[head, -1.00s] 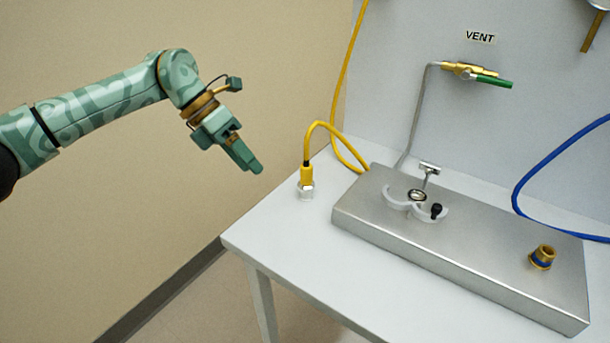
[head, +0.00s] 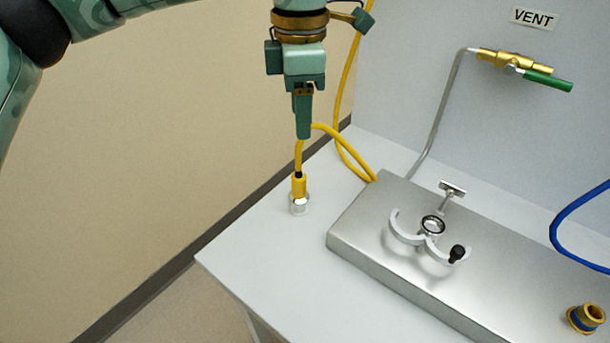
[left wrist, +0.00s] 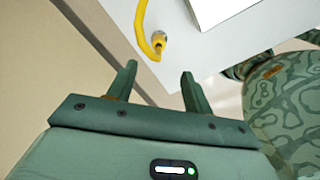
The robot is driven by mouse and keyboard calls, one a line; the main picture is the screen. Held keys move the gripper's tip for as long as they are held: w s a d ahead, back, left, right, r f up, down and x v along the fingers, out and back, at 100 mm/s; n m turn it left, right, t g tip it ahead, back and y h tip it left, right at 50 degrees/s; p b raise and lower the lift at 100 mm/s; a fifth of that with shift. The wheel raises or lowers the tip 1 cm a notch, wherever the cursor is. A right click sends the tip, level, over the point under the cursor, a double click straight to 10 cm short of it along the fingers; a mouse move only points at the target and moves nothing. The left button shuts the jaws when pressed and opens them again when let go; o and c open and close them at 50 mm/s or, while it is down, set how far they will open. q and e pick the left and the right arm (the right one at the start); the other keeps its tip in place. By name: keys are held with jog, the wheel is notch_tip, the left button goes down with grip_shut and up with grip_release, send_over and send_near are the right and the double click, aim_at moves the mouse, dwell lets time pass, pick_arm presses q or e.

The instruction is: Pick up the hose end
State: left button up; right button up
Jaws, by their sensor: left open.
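The hose end (head: 299,194) is a yellow collar with a silver metal fitting. It stands upright on the white bench near its left edge, with the yellow hose (head: 346,150) arching up from it. My left gripper (head: 303,134) points down above the hose end, apart from the fitting, and overlaps the top of the hose arch in the head view. In the left wrist view its two fingers (left wrist: 158,85) are spread with nothing between them, and the hose end (left wrist: 158,39) shows beyond the fingertips. My right gripper is not seen.
A steel block (head: 375,250) with a white open clamp (head: 405,232) and a brass fitting (head: 586,318) lies right of the hose end. A brass valve with a green handle (head: 545,80) is on the back panel. A blue hose (head: 568,222) hangs at right. The bench's left front is bare.

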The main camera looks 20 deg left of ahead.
aim_at(299, 176)
pick_arm(q)
notch_tip(299, 176, down, 10)
jog(key=b, duration=0.3)
jog(key=shift+r, duration=0.1)
jog(key=shift+a+f+b, duration=0.1)
jog(key=shift+f+b, duration=0.25)
jog(key=shift+b, duration=0.05)
notch_tip(299, 176, down, 5)
jog(key=b, duration=0.3)
jog(key=shift+a+f, duration=0.1)
jog(key=shift+a, duration=0.05)
jog(key=shift+r, duration=0.2)
jog(key=shift+c, duration=0.3)
grip_shut()
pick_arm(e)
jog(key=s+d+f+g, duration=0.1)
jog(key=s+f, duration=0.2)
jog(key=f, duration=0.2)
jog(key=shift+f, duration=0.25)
